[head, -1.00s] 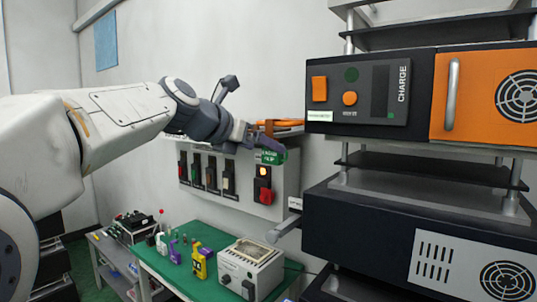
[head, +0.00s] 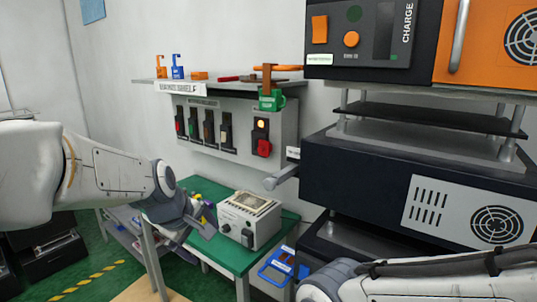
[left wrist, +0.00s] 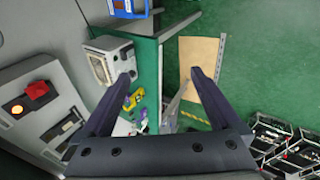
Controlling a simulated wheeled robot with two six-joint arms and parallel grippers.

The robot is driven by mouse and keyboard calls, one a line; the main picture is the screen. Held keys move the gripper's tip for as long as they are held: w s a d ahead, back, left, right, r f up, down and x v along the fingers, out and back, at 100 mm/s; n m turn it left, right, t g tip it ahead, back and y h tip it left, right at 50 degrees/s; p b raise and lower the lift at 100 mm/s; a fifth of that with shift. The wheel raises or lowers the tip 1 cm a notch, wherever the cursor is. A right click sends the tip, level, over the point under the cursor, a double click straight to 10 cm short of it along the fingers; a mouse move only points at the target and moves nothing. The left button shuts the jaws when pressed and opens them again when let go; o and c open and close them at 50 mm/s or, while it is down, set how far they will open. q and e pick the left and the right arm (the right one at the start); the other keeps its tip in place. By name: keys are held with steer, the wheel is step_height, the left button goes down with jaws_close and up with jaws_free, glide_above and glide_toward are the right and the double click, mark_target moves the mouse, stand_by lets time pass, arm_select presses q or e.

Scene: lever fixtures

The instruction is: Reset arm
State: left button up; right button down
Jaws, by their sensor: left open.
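My left gripper (head: 196,232) is low at the left of the green table, in front of the small items there, and partly hides them. In the left wrist view its two dark fingers (left wrist: 160,76) are spread with nothing between them. My left arm reaches in from the left. My right arm shows at the bottom right of the head view; its gripper is out of frame.
A grey box (head: 250,220) stands on the green table (head: 212,254). A wall panel (head: 285,132) has several switches and a red knob (head: 265,148). A dark equipment rack (head: 350,185) stands right.

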arm_select(q)
steer(key=s+a+f+m+g+y, duration=0.2)
steer(key=s+a+f+m+g, duration=0.15)
steer(key=s+f+m, duration=0.95)
steer(key=s+d+r+m+g+h, duration=0.1)
steer(key=s+d+r+m, duration=0.4)
steer(key=s+d, duration=0.8)
steer(key=shift+s+d+r+m+g, duration=0.15)
steer(key=shift+s+d+m+g, duration=0.2)
steer(key=shift+m+g, duration=0.45)
